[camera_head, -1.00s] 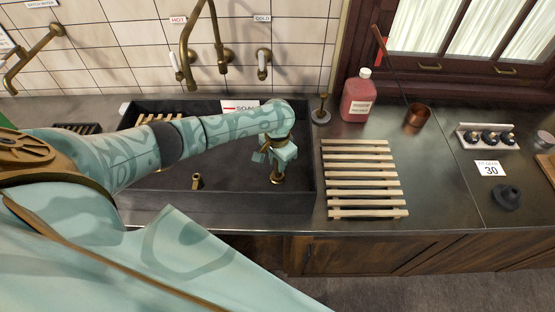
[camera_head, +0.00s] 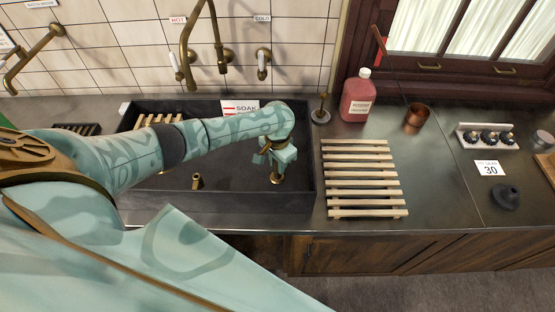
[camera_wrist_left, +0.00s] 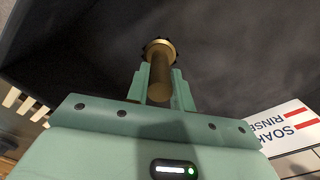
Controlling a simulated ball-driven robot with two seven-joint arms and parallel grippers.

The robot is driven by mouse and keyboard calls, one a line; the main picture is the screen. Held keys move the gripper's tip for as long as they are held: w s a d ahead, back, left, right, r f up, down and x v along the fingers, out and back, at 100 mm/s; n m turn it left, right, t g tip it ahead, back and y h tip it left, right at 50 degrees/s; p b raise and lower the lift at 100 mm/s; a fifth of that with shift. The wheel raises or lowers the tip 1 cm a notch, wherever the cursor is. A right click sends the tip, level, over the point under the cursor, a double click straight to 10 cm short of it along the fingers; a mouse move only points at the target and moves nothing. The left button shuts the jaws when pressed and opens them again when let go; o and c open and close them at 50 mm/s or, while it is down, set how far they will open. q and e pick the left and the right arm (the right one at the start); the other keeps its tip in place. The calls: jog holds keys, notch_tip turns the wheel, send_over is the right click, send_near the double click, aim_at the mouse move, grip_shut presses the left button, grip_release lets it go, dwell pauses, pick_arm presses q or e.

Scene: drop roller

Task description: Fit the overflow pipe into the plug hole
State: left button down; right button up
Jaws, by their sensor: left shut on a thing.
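My left gripper (camera_head: 277,158) is low in the right part of the dark sink (camera_head: 230,203), shut on a brass pipe (camera_wrist_left: 160,85). In the left wrist view the pipe stands between the two fingers (camera_wrist_left: 160,82), its round end towards the camera. A wider brass ring with a notched dark edge (camera_wrist_left: 160,46) shows at the far end. In the head view this brass foot (camera_head: 277,180) is at the sink floor under the fingers. I cannot tell whether the ring belongs to the pipe or the plug hole, nor how deep the pipe sits. My right gripper is out of view.
A small brass fitting (camera_head: 197,181) stands in the sink to the left. A brass tap (camera_head: 217,45) hangs over the back. A slatted wooden rack (camera_head: 363,180), red bottle (camera_head: 357,97), copper cup (camera_head: 416,117) and dark plug (camera_head: 507,197) are on the counter to the right.

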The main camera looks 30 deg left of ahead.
pick_arm(q)
jog(key=shift+f+p, duration=0.1)
jog(key=shift+p, duration=0.2)
grip_release()
dwell(0.6)
dwell(0.5)
jog(key=shift+r+p, duration=3.5)
jog(key=shift+p, duration=0.75)
notch_tip(320, 180, up, 5)
jog(key=p, duration=0.5)
jog(key=shift+p, duration=0.4)
